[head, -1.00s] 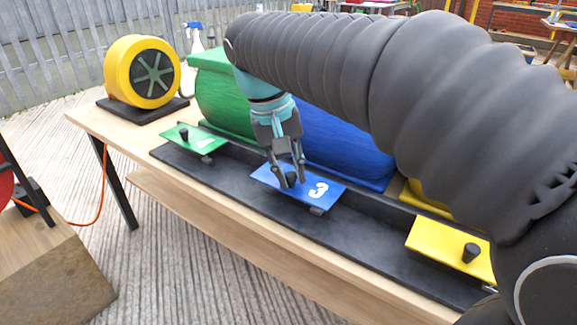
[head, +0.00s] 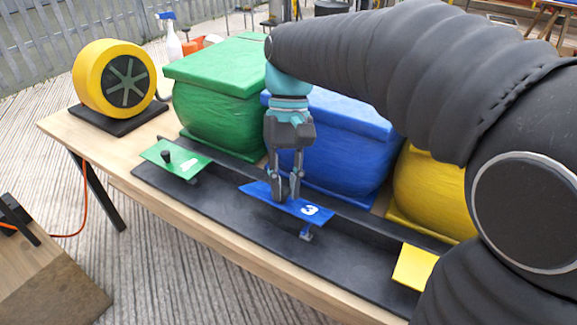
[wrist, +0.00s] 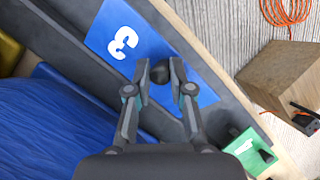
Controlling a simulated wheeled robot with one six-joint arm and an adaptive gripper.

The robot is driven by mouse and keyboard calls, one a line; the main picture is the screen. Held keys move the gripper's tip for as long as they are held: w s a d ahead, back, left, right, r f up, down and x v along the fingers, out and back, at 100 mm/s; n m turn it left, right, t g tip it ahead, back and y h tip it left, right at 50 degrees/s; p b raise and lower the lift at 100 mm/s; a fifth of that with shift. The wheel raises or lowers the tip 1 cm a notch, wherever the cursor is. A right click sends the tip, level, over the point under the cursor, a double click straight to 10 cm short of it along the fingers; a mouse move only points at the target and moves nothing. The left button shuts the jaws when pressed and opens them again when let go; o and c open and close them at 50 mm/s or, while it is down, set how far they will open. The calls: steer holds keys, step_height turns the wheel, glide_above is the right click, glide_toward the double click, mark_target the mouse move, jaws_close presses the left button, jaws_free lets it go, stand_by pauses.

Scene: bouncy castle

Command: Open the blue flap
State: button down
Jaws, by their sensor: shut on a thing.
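The blue flap (head: 312,209), marked with a white 3, sits on the black base strip (head: 230,205) in front of the blue bin. It is tilted, with a bracket showing beneath its right end. In the wrist view the blue flap (wrist: 103,27) lies under my fingers. My gripper (head: 287,197) points down at the flap's left half. In the wrist view my gripper (wrist: 168,92) is closed around the flap's black knob (wrist: 160,94), one finger on each side. The head view mostly hides the knob behind the fingers.
A green flap (head: 187,168) is to the left and a yellow flap (head: 412,268) to the right. Green (head: 225,110), blue (head: 340,150) and yellow (head: 430,190) bins stand close behind. A yellow blower (head: 112,80) stands on the table's left end.

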steer(key=shift+w+d+r+g, duration=0.1)
steer(key=shift+g, duration=0.2)
steer(key=c, duration=1)
jaws_free()
steer(key=v, duration=1.2)
steer(key=shift+d, duration=0.15)
